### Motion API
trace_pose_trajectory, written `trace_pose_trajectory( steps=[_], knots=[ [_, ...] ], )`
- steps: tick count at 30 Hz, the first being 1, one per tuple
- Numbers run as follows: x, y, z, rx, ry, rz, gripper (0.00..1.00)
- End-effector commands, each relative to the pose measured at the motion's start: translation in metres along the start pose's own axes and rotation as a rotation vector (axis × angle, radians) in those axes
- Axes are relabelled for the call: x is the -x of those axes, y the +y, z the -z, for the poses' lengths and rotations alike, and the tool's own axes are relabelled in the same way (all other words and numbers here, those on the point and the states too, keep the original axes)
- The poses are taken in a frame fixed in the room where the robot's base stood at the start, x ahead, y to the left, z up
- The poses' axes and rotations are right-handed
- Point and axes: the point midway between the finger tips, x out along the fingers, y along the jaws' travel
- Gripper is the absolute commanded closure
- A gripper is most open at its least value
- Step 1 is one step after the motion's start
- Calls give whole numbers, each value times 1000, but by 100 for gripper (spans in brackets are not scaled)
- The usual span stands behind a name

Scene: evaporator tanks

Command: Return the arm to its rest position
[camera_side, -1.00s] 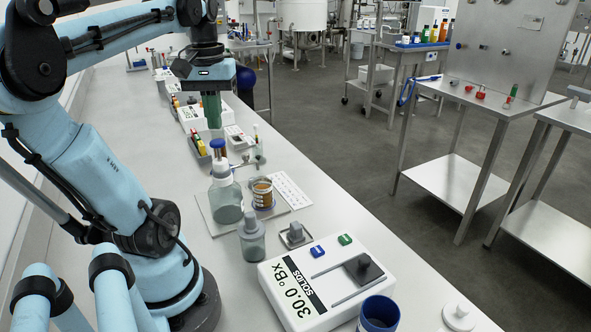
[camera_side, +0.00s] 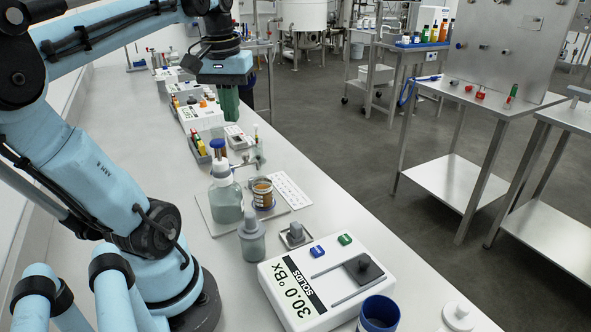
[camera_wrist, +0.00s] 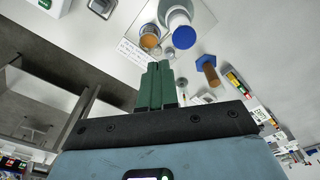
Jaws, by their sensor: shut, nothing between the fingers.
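My arm reaches in from the left in the side view. My gripper (camera_side: 228,106) has green fingers and hangs pointing down above the long bench (camera_side: 330,218), behind the bottles. In the wrist view the green fingers (camera_wrist: 155,68) are pressed together with nothing between them. The fingertips appear clear of the bottles and the jar.
A clear bottle (camera_side: 226,203), a jar of amber stuff (camera_side: 262,192) and a smaller grey bottle (camera_side: 251,240) stand on the bench. A white meter reading 30.0 °Bx (camera_side: 318,285) and a blue cup (camera_side: 379,314) are nearer. Steel tables (camera_side: 470,180) stand to the right across the floor.

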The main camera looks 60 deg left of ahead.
Motion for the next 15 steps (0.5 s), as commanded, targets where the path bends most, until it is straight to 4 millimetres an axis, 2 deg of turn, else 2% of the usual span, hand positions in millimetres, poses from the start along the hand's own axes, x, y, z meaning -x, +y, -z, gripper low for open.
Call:
trace_pose_trajectory(
  steps=[1,3,9,12,15],
  knots=[
    [-12,20,-3,-85,40,-14,100],
    [-28,48,-7,-200,106,-38,100],
    [-69,122,-37,-518,290,-138,100],
    [-84,151,-58,-653,369,-197,100],
    [-95,171,-77,-755,429,-248,100]
  ],
)
